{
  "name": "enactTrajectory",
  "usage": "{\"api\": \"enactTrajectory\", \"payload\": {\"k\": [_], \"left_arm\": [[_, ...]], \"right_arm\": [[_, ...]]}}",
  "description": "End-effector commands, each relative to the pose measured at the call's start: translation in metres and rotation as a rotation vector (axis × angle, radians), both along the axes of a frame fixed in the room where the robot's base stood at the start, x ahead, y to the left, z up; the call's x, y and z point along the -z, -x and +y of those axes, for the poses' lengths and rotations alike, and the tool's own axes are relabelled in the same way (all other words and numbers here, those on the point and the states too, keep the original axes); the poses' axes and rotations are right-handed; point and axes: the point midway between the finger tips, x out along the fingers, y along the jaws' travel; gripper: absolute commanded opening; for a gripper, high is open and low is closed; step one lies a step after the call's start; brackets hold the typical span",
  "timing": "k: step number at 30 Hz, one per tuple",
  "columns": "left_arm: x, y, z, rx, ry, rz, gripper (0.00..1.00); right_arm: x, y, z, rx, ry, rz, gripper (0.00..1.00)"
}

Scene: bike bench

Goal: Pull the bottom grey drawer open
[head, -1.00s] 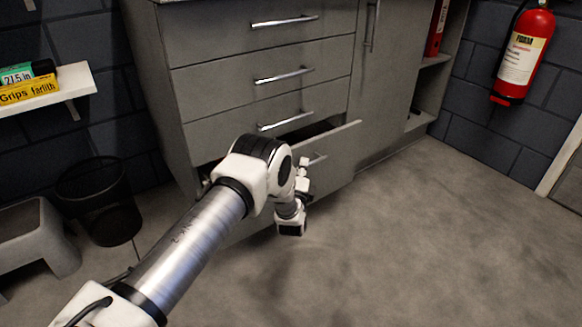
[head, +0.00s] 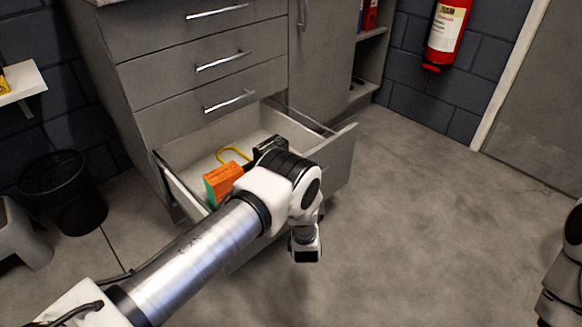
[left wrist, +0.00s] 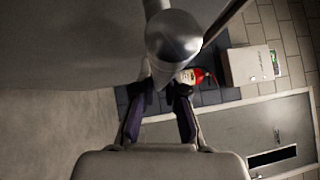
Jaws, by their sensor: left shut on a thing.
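The bottom grey drawer (head: 340,165) stands well open in the head view, its inside showing. My left arm crosses in front of it and hides much of its front panel and its handle. In the left wrist view the drawer's metal handle (left wrist: 172,42) runs toward the camera, close to the grey drawer front (left wrist: 70,40). My left gripper (left wrist: 163,88) is shut on this handle, one dark finger on each side. In the head view its fingers are hidden behind my wrist. My right gripper is out of view.
In the drawer lie an orange and green box (head: 222,182), a yellow curved item (head: 232,153) and a dark item (head: 268,146). The drawers above are shut. A black bin (head: 62,190) stands left of the cabinet. The floor at front right is clear.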

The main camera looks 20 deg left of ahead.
Motion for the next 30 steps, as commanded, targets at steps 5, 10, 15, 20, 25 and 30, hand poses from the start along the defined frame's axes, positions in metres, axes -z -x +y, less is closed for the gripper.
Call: {"api": "enactTrajectory", "payload": {"k": [5, 10, 15, 20, 25, 30], "left_arm": [[-0.001, 0.011, -0.026, 0.002, 0.0, 0.0, 0.0], [0.0, 0.016, -0.038, 0.0, 0.0, 0.001, 0.0], [0.0, 0.017, -0.04, -0.002, 0.0, 0.0, 0.0], [0.001, 0.017, -0.04, -0.002, 0.0, 0.0, 0.0], [0.001, 0.017, -0.04, -0.001, 0.0, 0.0, 0.32], [0.0, 0.017, -0.04, -0.001, 0.0, 0.0, 0.37]], "right_arm": [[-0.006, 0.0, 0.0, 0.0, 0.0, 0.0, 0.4], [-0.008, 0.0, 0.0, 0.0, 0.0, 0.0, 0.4], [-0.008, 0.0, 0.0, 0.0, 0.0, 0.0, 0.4], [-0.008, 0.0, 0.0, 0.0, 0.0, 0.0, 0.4], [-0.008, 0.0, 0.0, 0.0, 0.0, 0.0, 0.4], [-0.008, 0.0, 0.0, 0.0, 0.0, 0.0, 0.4]]}}
